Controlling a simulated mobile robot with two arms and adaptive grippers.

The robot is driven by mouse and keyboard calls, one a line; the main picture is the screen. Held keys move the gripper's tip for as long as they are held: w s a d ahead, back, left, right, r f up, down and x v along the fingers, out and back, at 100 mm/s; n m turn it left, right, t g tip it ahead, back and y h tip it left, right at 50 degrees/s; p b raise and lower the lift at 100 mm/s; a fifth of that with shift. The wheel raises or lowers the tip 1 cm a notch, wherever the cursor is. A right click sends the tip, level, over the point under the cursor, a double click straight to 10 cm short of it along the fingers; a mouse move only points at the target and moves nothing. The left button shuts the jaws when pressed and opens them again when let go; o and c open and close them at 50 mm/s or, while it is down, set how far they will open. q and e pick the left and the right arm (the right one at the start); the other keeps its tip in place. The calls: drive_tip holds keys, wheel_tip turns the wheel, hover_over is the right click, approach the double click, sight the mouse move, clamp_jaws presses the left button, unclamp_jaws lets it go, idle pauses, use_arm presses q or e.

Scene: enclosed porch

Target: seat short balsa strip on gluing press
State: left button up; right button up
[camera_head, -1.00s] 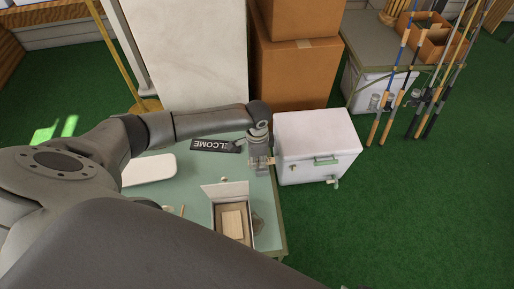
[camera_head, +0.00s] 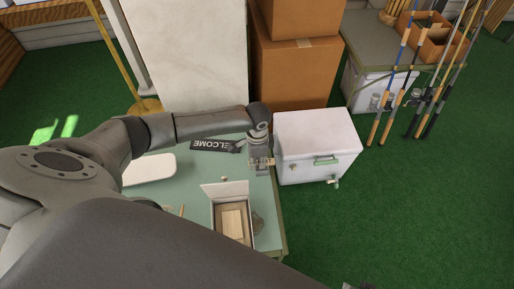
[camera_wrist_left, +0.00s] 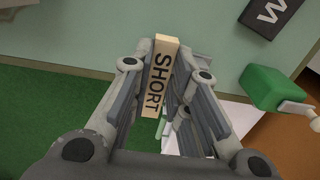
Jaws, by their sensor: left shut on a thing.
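My left gripper (camera_head: 260,166) is over the right edge of the green table, beside the white cooler. In the left wrist view the gripper (camera_wrist_left: 160,85) is shut on a pale wooden strip (camera_wrist_left: 161,72) marked "SHORT". The strip lies lengthwise between the fingers, its far end sticking out past them. In the head view the strip is too small to make out clearly. I cannot tell for sure which thing is the gluing press; a green block with a pale handle (camera_wrist_left: 272,88) shows right of the strip in the wrist view.
The table (camera_head: 197,200) holds an open box (camera_head: 250,210) with a wooden piece inside, a white tray (camera_head: 150,169) and a WELCOME sign (camera_head: 212,145). The white cooler (camera_head: 318,140) stands at the table's right, cardboard boxes (camera_head: 295,75) behind. Green floor (camera_head: 420,210) is open at right.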

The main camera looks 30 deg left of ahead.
use_arm(q)
drive_tip(key=shift+f, duration=0.1)
use_arm(e)
drive_tip(key=shift+s, duration=0.15)
use_arm(q)
drive_tip(key=shift+f, duration=0.15)
use_arm(e)
drive_tip(key=shift+r, duration=0.25)
use_arm(q)
drive_tip(key=o, duration=0.7)
drive_tip(key=shift+o, duration=0.2)
use_arm(e)
drive_tip(key=shift+d, duration=0.1)
use_arm(q)
drive_tip(key=shift+w, duration=0.1)
drive_tip(key=o, duration=0.7)
drive_tip(key=shift+a, duration=0.1)
drive_tip(key=shift+c, duration=0.2)
use_arm(e)
drive_tip(key=shift+w, duration=0.2)
